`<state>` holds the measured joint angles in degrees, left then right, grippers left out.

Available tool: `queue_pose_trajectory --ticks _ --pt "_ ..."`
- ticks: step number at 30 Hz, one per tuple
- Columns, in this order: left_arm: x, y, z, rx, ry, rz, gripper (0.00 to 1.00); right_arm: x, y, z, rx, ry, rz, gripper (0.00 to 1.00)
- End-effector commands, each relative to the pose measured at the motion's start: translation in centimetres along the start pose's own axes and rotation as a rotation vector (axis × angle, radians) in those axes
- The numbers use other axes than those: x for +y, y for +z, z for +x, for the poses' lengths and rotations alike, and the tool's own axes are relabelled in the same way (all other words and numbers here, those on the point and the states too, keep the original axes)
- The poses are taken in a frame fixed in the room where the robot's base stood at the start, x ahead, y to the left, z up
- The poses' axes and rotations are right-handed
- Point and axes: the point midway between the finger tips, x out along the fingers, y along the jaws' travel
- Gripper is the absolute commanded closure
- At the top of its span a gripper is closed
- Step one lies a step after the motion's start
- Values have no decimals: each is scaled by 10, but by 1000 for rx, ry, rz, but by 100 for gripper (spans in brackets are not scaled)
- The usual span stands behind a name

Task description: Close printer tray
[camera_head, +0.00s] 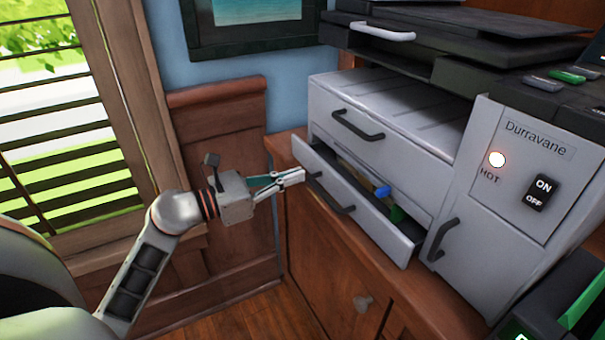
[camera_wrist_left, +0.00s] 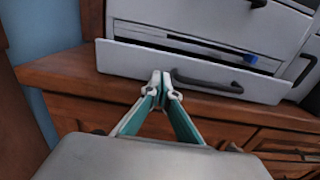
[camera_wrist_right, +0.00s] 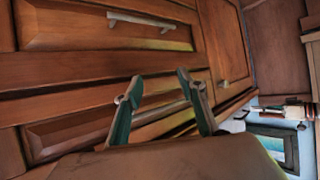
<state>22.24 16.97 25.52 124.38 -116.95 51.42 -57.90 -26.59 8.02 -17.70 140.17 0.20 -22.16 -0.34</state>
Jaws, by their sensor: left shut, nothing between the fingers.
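The printer (camera_head: 385,115) is a large grey machine on a wooden cabinet. Its lower tray (camera_head: 365,215) is pulled partly out and has a dark handle (camera_head: 331,195); blue and green items show inside. The tray also shows in the left wrist view (camera_wrist_left: 135,59), with its handle (camera_wrist_left: 208,80). My left gripper (camera_head: 303,175) is shut and empty, its tips close to the tray front near the handle's left end; I cannot tell if they touch. It shows shut in the left wrist view (camera_wrist_left: 160,78). My right gripper (camera_wrist_right: 153,88) is open and empty, seen only in its own wrist view, before wooden cabinet fronts.
The upper drawer (camera_head: 375,125) of the printer is shut. A side panel carries a lit HOT lamp (camera_head: 497,159) and an ON/OFF switch (camera_head: 542,192). The wooden cabinet (camera_head: 335,265) stands below. A slatted window (camera_head: 65,130) is at left.

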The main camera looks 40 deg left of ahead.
Motion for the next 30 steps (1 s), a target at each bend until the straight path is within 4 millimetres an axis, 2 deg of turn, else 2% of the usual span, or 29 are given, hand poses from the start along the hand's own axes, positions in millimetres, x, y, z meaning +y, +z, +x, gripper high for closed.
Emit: queue_pose_trajectory --ticks 3,7,21,26,28,30 --pt "0 -1 13 -1 1 -1 100 -1 1 0 -1 -2 4 60" --pt "0 -1 22 0 0 -2 100 -1 -1 0 3 -2 7 60" --pt "0 2 27 -2 0 0 100 -1 -8 0 17 -1 7 60" --pt "0 9 50 -9 -2 4 100 4 -20 -1 34 7 -15 60" --pt "0 9 62 -9 -1 4 100 6 -19 -1 27 13 -27 60" --pt "0 8 71 -8 -1 4 100 9 -9 -1 6 17 -37 60"
